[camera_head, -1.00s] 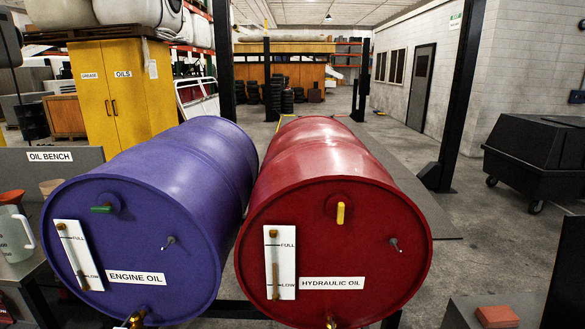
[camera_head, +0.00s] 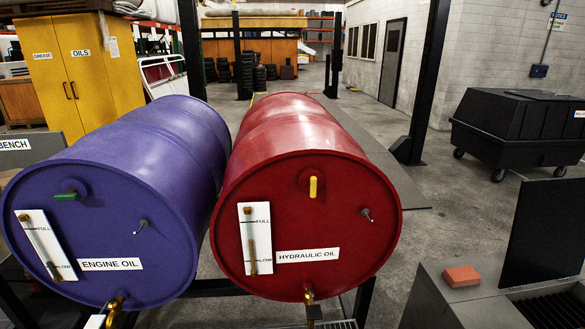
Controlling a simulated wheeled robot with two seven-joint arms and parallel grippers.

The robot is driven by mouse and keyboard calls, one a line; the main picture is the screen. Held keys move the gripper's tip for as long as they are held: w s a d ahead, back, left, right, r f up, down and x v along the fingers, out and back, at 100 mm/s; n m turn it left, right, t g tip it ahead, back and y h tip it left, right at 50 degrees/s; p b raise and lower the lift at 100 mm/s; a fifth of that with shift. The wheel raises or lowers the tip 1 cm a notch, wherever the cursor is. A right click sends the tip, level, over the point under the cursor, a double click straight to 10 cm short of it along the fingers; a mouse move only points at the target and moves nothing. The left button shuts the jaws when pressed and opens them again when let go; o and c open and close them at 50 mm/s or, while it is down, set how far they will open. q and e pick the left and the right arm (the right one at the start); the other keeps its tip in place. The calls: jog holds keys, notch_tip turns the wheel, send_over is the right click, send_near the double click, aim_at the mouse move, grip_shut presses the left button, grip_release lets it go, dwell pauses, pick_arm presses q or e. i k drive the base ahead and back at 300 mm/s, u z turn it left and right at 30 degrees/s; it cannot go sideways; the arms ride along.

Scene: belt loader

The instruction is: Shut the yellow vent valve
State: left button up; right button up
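The yellow vent valve (camera_head: 313,187) is a small lever handle near the top of the front face of the red drum (camera_head: 300,215), labelled hydraulic oil. It stands upright, pointing up and down. The blue drum (camera_head: 110,215), labelled engine oil, lies to its left with a green valve handle (camera_head: 66,196) that lies sideways. Brass taps (camera_head: 310,297) show at the lower edges of the drums. Neither of my grippers is in view.
A black wheeled bin (camera_head: 515,130) stands on the right. A grey bench with an orange block (camera_head: 461,276) is at the lower right. A dark post (camera_head: 425,90) rises behind the red drum. A yellow cabinet (camera_head: 85,70) stands at the back left. Open floor lies between post and bin.

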aim_at(313, 182)
jog(key=u, duration=2.1)
jog(key=k, duration=1.6)
jog(key=z, duration=2.2)
jog(key=i, duration=0.5)
jog(key=u, duration=0.05)
